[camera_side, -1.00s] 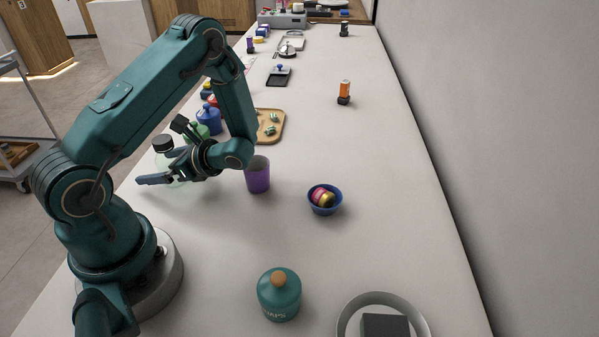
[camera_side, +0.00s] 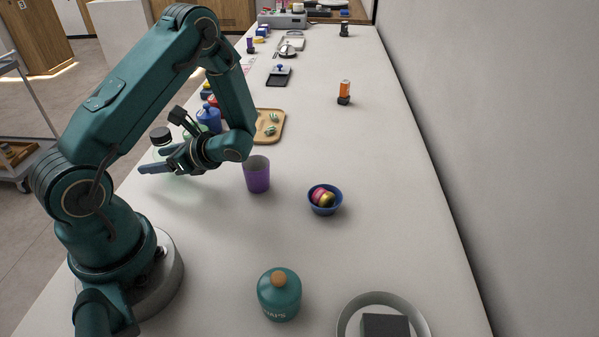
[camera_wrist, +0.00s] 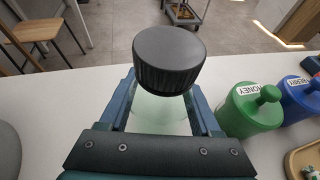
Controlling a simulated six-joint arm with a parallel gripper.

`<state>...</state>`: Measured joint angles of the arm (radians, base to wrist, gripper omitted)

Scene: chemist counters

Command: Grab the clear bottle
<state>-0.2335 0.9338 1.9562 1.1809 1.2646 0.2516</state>
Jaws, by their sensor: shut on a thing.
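The clear bottle (camera_wrist: 160,112) has a black ribbed cap (camera_wrist: 169,60) and stands between the fingers of my gripper (camera_wrist: 160,105) in the wrist view. My gripper is shut on the bottle's body, below the cap. In the side view the cap (camera_side: 160,136) shows above my gripper (camera_side: 160,164), at the left edge of the counter. Most of the bottle's body is hidden there behind the fingers. I cannot tell whether its base touches the counter.
A green jar (camera_wrist: 249,109) and a blue jar (camera_wrist: 300,98) stand to the right of the bottle. A purple cup (camera_side: 257,176), a blue bowl (camera_side: 325,208), a wooden tray (camera_side: 279,130) and a teal jar (camera_side: 279,295) are on the counter. The counter's right part is mostly clear.

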